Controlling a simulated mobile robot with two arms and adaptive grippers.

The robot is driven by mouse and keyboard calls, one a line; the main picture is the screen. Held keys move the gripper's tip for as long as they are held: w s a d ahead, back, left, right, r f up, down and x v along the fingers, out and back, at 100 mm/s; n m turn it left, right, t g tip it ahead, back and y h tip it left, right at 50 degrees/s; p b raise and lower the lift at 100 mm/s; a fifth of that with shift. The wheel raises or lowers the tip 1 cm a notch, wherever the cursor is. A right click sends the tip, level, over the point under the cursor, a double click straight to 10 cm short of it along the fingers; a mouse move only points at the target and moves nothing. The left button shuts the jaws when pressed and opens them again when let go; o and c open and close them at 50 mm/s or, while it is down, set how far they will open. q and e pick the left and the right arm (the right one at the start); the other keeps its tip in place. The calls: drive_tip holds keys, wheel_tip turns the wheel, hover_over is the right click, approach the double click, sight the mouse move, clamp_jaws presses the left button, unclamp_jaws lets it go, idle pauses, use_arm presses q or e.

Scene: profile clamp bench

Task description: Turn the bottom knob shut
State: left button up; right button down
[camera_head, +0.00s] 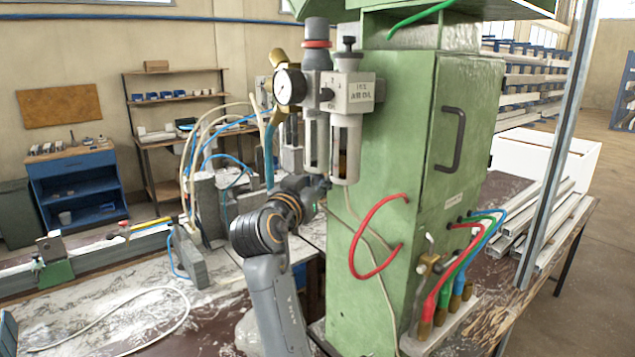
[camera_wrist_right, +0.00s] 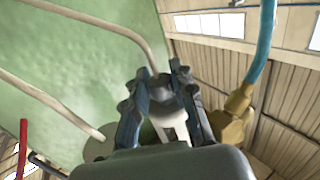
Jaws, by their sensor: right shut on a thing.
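The air unit (camera_head: 343,130) is mounted on the green cabinet, with a round gauge (camera_head: 290,87), a red-ringed top and two clear-fronted bowls hanging below. My right gripper (camera_head: 321,184) is directly under the left bowl (camera_head: 316,142), reaching up from below. In the right wrist view, my right gripper (camera_wrist_right: 159,92) has its two dark fingers on either side of a small grey knob (camera_wrist_right: 162,88) and is shut on it. In the head view the knob is hidden by the gripper, so its turn angle cannot be told. My left gripper is not in view.
The green cabinet (camera_head: 390,230) stands close to the right of my right arm. A red hose (camera_head: 354,240) loops from its side. A brass fitting with a blue hose (camera_wrist_right: 234,118) is close beside the gripper in the wrist view. Grey blocks (camera_head: 190,258) stand left of the arm.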

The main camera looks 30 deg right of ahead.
drive_tip(key=shift+n+t+y+p, duration=0.6)
drive_tip(key=shift+n+t+y, duration=0.95)
drive_tip(key=shift+t, duration=0.25)
drive_tip(key=c, duration=1.3)
unclamp_jaws()
drive_tip(key=shift+c, duration=0.2)
drive_tip(key=shift+o, duration=1.2)
drive_tip(key=shift+w+d, duration=0.15)
